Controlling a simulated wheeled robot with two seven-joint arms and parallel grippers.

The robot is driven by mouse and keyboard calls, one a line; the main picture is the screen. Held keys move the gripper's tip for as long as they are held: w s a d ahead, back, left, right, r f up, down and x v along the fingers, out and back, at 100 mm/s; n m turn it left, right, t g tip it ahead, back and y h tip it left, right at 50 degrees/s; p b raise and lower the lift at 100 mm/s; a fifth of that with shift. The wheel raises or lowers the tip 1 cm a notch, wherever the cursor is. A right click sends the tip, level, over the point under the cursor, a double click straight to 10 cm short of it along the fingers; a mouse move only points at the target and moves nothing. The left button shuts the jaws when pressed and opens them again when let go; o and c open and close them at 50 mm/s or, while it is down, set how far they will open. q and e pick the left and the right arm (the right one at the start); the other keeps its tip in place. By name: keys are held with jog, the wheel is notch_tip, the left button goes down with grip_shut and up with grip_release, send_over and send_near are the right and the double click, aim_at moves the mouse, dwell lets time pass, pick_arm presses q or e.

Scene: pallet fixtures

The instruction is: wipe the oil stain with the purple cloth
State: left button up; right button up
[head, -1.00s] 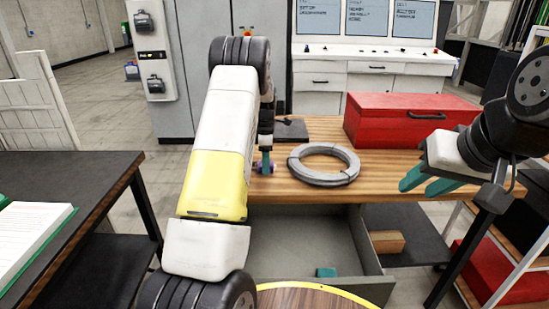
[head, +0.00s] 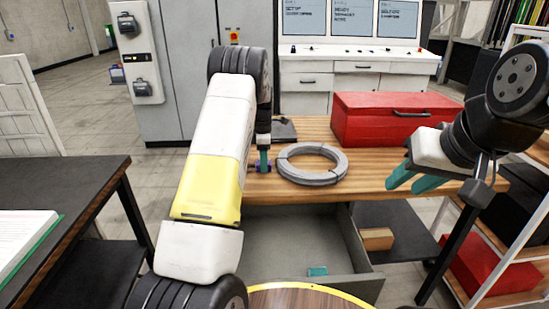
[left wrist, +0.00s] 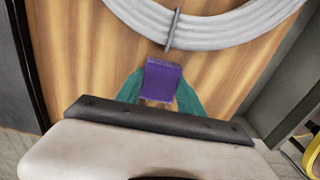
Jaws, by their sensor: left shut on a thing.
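My left gripper (head: 263,161) is low over the wooden tabletop (head: 365,163), just left of a grey coil. It is shut on the purple cloth (left wrist: 162,78), a small block-like piece between the teal fingertips in the left wrist view. The cloth is close to the wood; I cannot tell whether it touches. I see no oil stain in either view. My right gripper (head: 412,178) is open and empty, near the table's right front.
The grey coil (head: 340,170) lies close right of my left gripper. A red toolbox (head: 375,125) stands behind it. Below the tabletop is an open grey drawer (head: 355,255) with a small teal item (head: 317,271). A dark table (head: 75,190) is at left.

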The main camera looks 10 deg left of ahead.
pick_arm(q)
jog(key=shift+s+a+r, duration=0.1)
jog(key=shift+s+a, duration=0.25)
jog(key=shift+a, duration=0.9)
jog(key=shift+s+a+f, duration=0.1)
jog(key=shift+s+a, duration=0.25)
jog(key=shift+a, duration=0.9)
jog(key=shift+s+a+r, duration=0.1)
jog(key=shift+s+a, duration=0.25)
jog(key=shift+a, duration=0.9)
jog(key=shift+s+a, duration=0.25)
jog(key=shift+a, duration=0.7)
jog(key=shift+s+a, duration=0.2)
jog(key=shift+a, duration=0.75)
jog(key=shift+w+a, duration=0.15)
jog(key=shift+w, duration=0.55)
jog(key=shift+w+d+f, duration=0.1)
jog(key=shift+w+d, duration=0.4)
jog(key=shift+d, duration=1.5)
jog(key=shift+w+d+f, duration=0.1)
jog(key=shift+w+d, duration=0.4)
jog(key=shift+d, duration=1.45)
jog(key=shift+w+d, duration=0.5)
jog(key=shift+d, duration=1.5)
jog(key=shift+r, duration=0.1)
jog(key=shift+a+r, duration=0.15)
jog(key=shift+r, duration=2.9)
jog(key=shift+r, duration=0.1)
